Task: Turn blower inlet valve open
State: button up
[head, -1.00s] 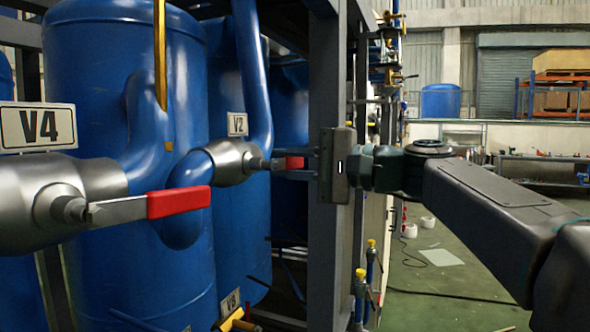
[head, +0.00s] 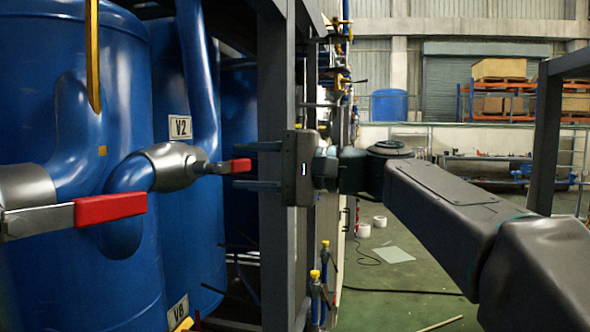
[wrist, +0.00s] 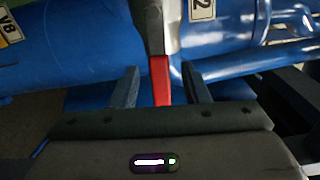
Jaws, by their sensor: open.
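The valve beside the V2 label (head: 180,127) has a metal body (head: 172,167) and a red-tipped lever (head: 241,166). The lever points right, level, toward my gripper. I cannot tell from labels alone that this is the blower inlet valve. My gripper (head: 240,166) is open, with one finger above and one below the lever's end. In the wrist view, the red lever (wrist: 161,80) lies between the two fingers of my gripper (wrist: 160,72), with gaps on both sides. Only the end of the lever is between the fingers.
A second red lever (head: 110,207) is on a nearer valve at the left. Large blue tanks (head: 100,270) stand behind the valves. A grey upright post (head: 272,240) of the frame is close behind my gripper. Open green floor (head: 400,290) lies to the right.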

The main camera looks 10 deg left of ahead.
jog(key=s+d, duration=0.1)
jog(key=d, duration=1)
jog(key=shift+f, duration=0.1)
jog(key=s+d+f+m+t+h+p, duration=0.1)
jog(key=d+f+h+p, duration=0.15)
jog(key=f, duration=0.35)
jog(key=s+d+f+m+h+p, duration=0.1)
jog(key=f+h, duration=0.2)
jog(key=f, duration=0.3)
jog(key=s+d+f+t+h+p, duration=0.1)
jog(key=s+f+h, duration=0.15)
jog(key=f, duration=0.35)
jog(key=s+d+f+n+h+p, duration=0.3)
jog(key=s+d+f+h+p, duration=0.1)
jog(key=s+d+f+h, duration=0.6)
jog(key=d+f, duration=0.3)
jog(key=f, duration=0.2)
jog(key=shift+f+n+g+p, duration=0.15)
jog(key=shift+n+g+p, duration=0.15)
jog(key=shift+g+p, duration=0.1)
jog(key=shift+s+d, duration=0.1)
